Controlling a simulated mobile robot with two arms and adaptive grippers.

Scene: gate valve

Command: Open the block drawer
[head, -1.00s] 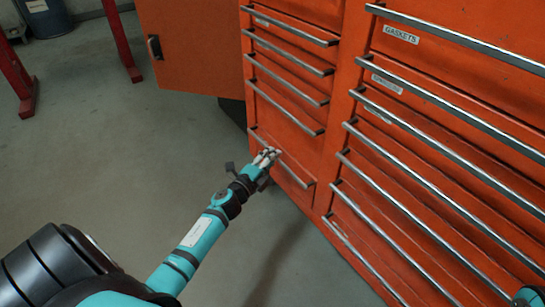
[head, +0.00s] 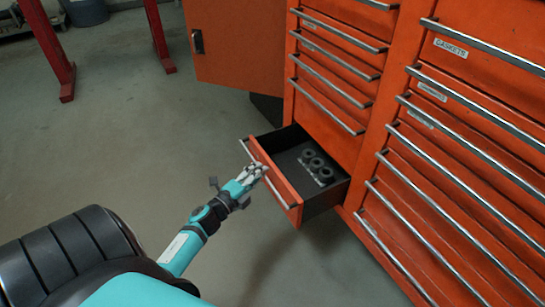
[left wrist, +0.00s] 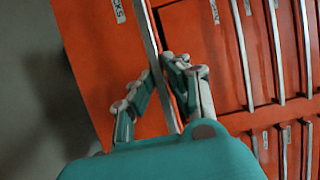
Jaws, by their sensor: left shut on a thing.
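The block drawer (head: 283,182) is the lowest drawer of the left column of the orange cabinet, and it stands pulled out. Its dark inside shows several black ring-shaped pieces (head: 312,160). Its silver bar handle (head: 281,193) runs along the front. My left gripper (head: 256,172) is at the handle, shut on the bar. In the left wrist view, the bar (left wrist: 151,45) passes between the two fingers (left wrist: 165,92) of this gripper, and a partly cut label (left wrist: 118,10) shows on the drawer front. My right gripper is out of view.
Shut drawers with long bar handles (head: 466,161) fill the cabinet to the right. An orange door (head: 235,45) stands open at the back. Red posts (head: 48,40) and a grey bin (head: 87,12) stand behind. The floor left of the drawer is clear.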

